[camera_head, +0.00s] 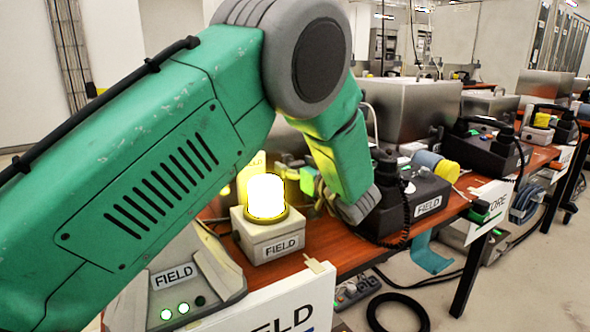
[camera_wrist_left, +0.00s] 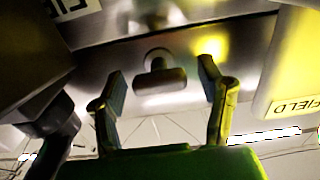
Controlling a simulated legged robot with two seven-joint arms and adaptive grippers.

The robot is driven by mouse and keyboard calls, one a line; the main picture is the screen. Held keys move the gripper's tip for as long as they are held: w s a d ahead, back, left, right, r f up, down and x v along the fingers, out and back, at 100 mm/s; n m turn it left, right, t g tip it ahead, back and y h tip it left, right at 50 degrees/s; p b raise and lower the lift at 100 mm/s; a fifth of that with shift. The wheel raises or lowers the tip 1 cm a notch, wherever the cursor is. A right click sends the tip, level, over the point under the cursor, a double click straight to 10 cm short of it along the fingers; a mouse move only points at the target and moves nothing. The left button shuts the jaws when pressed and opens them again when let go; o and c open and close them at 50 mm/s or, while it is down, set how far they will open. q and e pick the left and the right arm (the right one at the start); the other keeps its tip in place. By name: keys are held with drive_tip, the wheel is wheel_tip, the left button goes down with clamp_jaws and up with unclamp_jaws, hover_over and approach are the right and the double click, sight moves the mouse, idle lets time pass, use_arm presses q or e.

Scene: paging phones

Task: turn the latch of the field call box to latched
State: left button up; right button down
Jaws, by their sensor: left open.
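In the left wrist view, the latch (camera_wrist_left: 160,83) is a dark bar on a round boss, lying roughly crosswise on a brushed metal face. I take this face (camera_wrist_left: 265,50) to be the field call box; part of a label shows at its upper left. My left gripper (camera_wrist_left: 163,74) is open, with one finger on each side of the latch and visible gaps to it. In the head view my green left arm hides the latch and most of the gripper. A grey metal box (camera_head: 405,108) stands behind the phone. My right gripper is not in view.
A lit white beacon (camera_head: 265,196) on a FIELD base stands left of the wrist. A black FIELD phone (camera_head: 418,205) with a coiled cord sits to its right on the brown table (camera_head: 325,245). A grey FIELD unit (camera_head: 205,265) is at lower left.

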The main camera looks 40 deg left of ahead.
use_arm(q)
drive_tip(key=shift+d+r, duration=0.25)
drive_tip(key=shift+d, duration=0.3)
drive_tip(key=shift+c, duration=1.2)
drive_tip(key=shift+a, duration=0.15)
drive_tip(key=c, duration=0.7)
drive_tip(key=shift+a, duration=0.2)
drive_tip(key=shift+c, duration=1.1)
drive_tip(key=shift+a+f, duration=0.15)
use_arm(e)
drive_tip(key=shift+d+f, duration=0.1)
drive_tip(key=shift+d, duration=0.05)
